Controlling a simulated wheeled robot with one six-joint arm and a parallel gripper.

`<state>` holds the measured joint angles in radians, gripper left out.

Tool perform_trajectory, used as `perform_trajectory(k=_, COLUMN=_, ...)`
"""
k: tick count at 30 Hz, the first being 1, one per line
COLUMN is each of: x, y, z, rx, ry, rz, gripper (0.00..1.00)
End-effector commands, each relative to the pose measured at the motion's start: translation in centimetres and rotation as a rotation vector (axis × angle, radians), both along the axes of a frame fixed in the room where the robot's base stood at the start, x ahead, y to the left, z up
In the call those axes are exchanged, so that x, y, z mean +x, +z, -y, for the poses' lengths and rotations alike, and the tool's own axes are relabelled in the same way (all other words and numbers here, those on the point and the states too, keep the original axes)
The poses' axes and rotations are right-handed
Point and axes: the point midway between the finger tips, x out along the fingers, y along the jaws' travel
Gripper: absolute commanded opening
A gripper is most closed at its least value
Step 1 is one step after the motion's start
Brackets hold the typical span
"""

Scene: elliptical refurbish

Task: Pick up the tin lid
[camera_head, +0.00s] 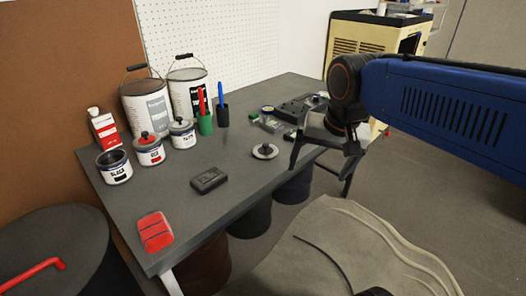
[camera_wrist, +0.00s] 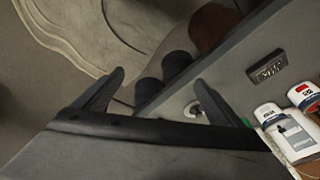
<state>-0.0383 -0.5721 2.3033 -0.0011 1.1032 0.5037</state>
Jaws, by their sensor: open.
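The tin lid (camera_head: 265,152) is a small light grey disc with a dark knob. It lies flat on the dark grey table (camera_head: 233,190), near the front edge, right of the middle. In the wrist view the tin lid (camera_wrist: 190,112) shows beside my right-hand finger, which partly hides it. My gripper (camera_head: 321,166) is open and empty, to the right of the lid and apart from it, near the table's front edge. In the wrist view my gripper (camera_wrist: 160,77) has its two fingers spread, with the floor and table edge beyond them.
Green and black pen holders stand behind the lid. A black block (camera_head: 208,180) and red block (camera_head: 155,232) lie left. Dark bins (camera_head: 250,219) stand below the table.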

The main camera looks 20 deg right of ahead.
Motion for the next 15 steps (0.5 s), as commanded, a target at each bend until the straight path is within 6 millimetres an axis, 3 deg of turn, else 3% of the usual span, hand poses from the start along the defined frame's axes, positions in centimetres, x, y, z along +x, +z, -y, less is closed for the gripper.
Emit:
perform_trajectory(k=6, x=5.8, y=3.8, z=-1.1, rx=0.088, ry=-0.305, rz=-0.079, gripper=0.91)
perform_trajectory(k=15, x=13.8, y=7.5, z=-3.1, rx=0.166, ry=-0.742, rz=-0.178, gripper=0.91)
